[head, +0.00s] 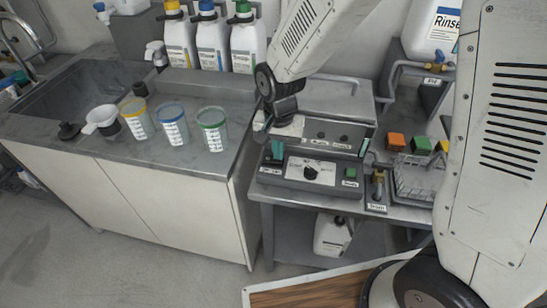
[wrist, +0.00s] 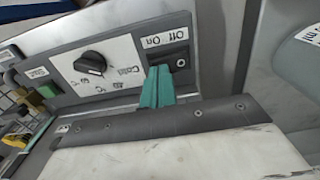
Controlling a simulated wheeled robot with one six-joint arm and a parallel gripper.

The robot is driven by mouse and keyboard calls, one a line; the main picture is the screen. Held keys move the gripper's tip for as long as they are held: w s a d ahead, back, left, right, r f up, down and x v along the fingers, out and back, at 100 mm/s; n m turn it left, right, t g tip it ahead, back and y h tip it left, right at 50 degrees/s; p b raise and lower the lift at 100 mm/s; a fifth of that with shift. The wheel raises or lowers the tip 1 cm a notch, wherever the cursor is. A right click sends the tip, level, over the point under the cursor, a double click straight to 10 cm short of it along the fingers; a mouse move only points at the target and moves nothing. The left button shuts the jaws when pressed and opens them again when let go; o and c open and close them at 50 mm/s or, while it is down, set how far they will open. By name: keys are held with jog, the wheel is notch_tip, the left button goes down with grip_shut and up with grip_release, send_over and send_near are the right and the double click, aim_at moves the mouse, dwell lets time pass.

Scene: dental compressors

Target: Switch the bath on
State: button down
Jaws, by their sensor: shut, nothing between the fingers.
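The bath's grey control panel (head: 325,174) faces up on the metal bench, right of the sink counter. It also shows in the wrist view (wrist: 120,68), with a black rocker switch (wrist: 179,63) beside an "Off On" label (wrist: 164,36). My gripper (head: 277,151) is over the panel's left end in the head view and hides most of the switch there. Its teal fingers, also in the wrist view (wrist: 159,72), are shut and empty, with tips right at the switch's edge. I cannot tell whether they touch it. The switch's position is unclear.
The panel also has a black knob (head: 311,172) and a green button (head: 351,172). A metal-lidded box (head: 325,95) stands behind. A wire basket (head: 418,180) and coloured blocks are to the right. Three measuring cups stand on the counter (head: 215,165) to the left.

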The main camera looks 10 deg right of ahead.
jog(key=shift+f, duration=0.35)
jog(key=shift+r, duration=3.55)
jog(key=shift+s, duration=0.1)
jog(key=s+d+r+n, duration=0.2)
jog(key=s+d+r, duration=0.5)
jog(key=s, duration=0.3)
jog(key=s+d+r+n+t, duration=0.1)
jog(key=s+d+r+n, duration=0.1)
jog(key=s+d+r, duration=0.6)
jog(key=shift+s+d, duration=0.5)
jog(key=shift+s, duration=1.25)
